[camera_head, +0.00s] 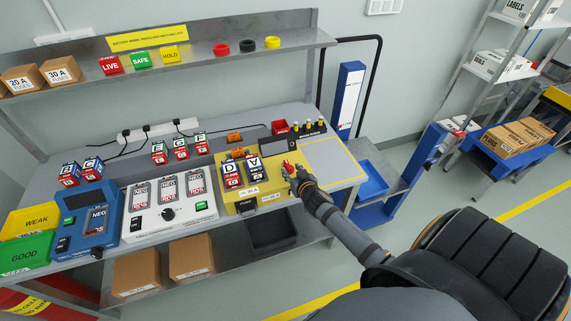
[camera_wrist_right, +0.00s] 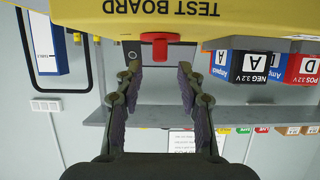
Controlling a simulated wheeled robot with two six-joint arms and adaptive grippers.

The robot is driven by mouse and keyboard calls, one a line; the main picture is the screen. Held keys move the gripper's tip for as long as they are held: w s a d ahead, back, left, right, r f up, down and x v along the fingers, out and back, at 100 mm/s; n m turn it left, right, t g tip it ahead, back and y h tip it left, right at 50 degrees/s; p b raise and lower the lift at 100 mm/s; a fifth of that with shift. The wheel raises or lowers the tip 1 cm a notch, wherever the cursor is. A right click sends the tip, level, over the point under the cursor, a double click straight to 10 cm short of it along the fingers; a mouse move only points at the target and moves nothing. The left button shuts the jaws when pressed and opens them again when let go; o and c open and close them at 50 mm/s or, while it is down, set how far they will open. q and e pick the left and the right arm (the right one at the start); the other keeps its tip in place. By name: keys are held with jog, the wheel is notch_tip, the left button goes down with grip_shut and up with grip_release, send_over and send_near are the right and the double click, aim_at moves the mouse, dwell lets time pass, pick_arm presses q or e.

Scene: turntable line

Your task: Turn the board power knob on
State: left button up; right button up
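The yellow test board (camera_head: 245,205) sits at the right part of the bench. Its red power knob (camera_wrist_right: 155,47) shows on the board's yellow face in the right wrist view. My right gripper (camera_wrist_right: 158,68) is open, one finger on each side of the knob, with a visible gap on both sides. In the head view my right gripper (camera_head: 291,176) is at the board's right part, and it partly hides the red knob there. Batteries D (camera_head: 231,174) and A (camera_head: 256,170) stand on the board, left of my gripper. My left gripper is not in view.
A white tester (camera_head: 170,228) and a blue tester (camera_head: 90,240) stand left of the board. A dark bin (camera_head: 272,232) is below the board's front. A blue tray (camera_head: 371,180) lies to the right.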

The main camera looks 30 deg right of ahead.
aim_at(288, 166)
jog(key=x, duration=0.4)
jog(key=shift+w+d, duration=0.1)
jog(key=shift+w, duration=0.1)
jog(key=shift+w+d+f, duration=0.15)
jog(key=shift+w+f, duration=0.1)
jog(key=shift+w, duration=0.25)
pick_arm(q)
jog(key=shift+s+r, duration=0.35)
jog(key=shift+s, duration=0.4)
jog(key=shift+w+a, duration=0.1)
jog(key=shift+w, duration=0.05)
pick_arm(e)
grip_shut()
